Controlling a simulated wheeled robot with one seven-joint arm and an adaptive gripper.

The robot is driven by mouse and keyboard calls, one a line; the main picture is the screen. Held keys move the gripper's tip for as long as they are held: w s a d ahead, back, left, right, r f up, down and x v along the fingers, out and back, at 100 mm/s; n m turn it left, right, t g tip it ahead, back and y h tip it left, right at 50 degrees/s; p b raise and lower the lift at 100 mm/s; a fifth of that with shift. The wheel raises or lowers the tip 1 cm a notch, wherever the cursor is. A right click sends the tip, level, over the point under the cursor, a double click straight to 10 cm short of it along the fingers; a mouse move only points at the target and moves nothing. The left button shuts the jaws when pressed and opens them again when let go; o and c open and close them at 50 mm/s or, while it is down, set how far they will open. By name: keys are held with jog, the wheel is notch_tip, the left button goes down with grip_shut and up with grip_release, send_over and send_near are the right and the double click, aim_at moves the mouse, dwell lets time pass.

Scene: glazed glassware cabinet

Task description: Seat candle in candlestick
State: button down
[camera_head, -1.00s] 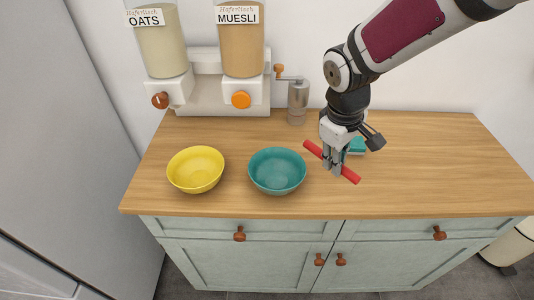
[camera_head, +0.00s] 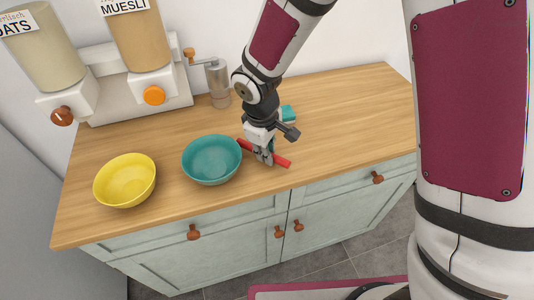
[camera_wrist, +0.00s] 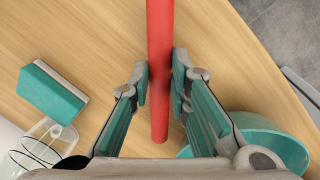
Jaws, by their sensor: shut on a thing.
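The red candle (camera_head: 281,161) is a plain straight rod. My gripper (camera_head: 265,158) is shut on it, just right of the teal bowl (camera_head: 212,160). The candle lies roughly level, low over the wooden counter; I cannot tell whether it touches the wood. In the wrist view the candle (camera_wrist: 160,60) runs from the top edge down between the two finger pads, its lower end showing just past them. I see no candlestick in either view.
A yellow bowl (camera_head: 125,181) stands left of the teal one. A teal sponge (camera_head: 288,113) lies behind my gripper. A grinder (camera_head: 217,84) and cereal dispensers (camera_head: 140,95) stand at the back. The counter's right part (camera_head: 360,115) is clear.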

jog(key=shift+f, duration=0.7)
jog(key=shift+f, duration=0.1)
jog(key=c, duration=1.5)
grip_release()
jog(key=r, duration=0.4)
jog(key=s+r, duration=0.1)
jog(key=r, duration=0.3)
jog(key=a+r, duration=0.1)
jog(key=r, duration=0.3)
jog(key=shift+s, duration=0.3)
